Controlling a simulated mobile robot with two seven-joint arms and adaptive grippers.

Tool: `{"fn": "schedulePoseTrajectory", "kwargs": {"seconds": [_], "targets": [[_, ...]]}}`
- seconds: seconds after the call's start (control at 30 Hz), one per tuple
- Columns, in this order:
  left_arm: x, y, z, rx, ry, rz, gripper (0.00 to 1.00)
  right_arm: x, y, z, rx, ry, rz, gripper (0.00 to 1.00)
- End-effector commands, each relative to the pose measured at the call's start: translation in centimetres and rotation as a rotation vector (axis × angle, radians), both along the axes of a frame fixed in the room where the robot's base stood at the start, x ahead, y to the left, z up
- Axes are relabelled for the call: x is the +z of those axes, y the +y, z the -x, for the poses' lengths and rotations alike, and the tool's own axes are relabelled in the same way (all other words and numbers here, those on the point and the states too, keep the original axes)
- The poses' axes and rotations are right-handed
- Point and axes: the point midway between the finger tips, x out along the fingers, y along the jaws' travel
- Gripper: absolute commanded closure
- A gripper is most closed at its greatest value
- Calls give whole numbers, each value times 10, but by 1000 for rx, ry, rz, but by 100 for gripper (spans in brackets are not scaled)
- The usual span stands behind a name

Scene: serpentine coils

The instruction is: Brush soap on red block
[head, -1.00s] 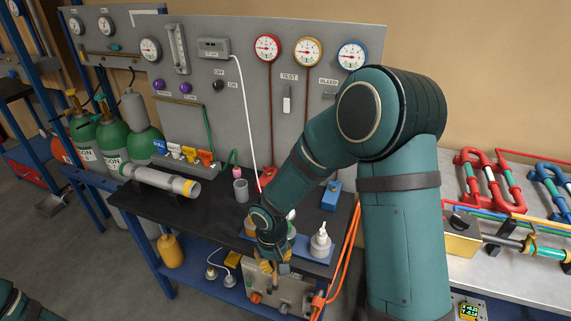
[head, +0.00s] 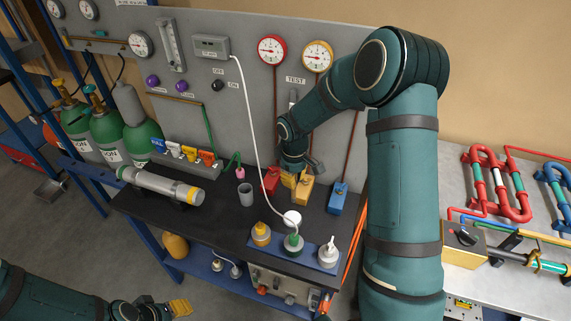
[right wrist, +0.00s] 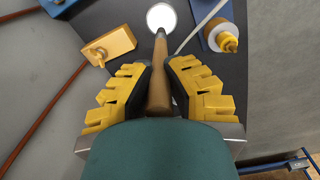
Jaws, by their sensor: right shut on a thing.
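The red block (head: 271,181) stands on the dark bench beneath the red gauge's pipe. My right gripper (head: 289,182) is just to its right, in front of the yellow block. In the right wrist view the right gripper (right wrist: 159,85) is shut on the brown wooden handle of a brush (right wrist: 158,82). The brush's dark tip points at a white disc (right wrist: 161,17); I cannot tell if they touch. The disc also shows in the head view (head: 291,217), behind the bottle tray. My left gripper (head: 168,309) is low at the bottom left, away from the bench; its opening is unclear.
The yellow block (head: 303,190) and the blue block (head: 338,198) stand right of the red one. A blue tray (head: 311,255) holds several bottles at the front. A grey cup (head: 245,194) and a white hose (head: 251,117) are to the left.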

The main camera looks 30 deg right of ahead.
Motion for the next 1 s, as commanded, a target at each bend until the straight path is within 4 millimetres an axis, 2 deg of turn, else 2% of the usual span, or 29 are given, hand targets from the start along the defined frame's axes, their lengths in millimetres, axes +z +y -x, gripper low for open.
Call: {"fn": "schedulePoseTrajectory", "kwargs": {"seconds": [0.27, 0.57, 0.7, 1.0], "targets": [[-2, 0, 0, 1, 0, 0, 53, -8, 0, 0, 0, 2, 0, 100], [-11, 0, 0, 2, 0, -1, 53, -34, 1, 0, -1, 3, -1, 100], [-22, 0, 0, 4, 0, -2, 53, -50, 1, 0, -1, 0, -1, 100], [-28, 0, 1, 5, -1, -3, 53, -61, 0, 0, -1, 0, 0, 100]]}}
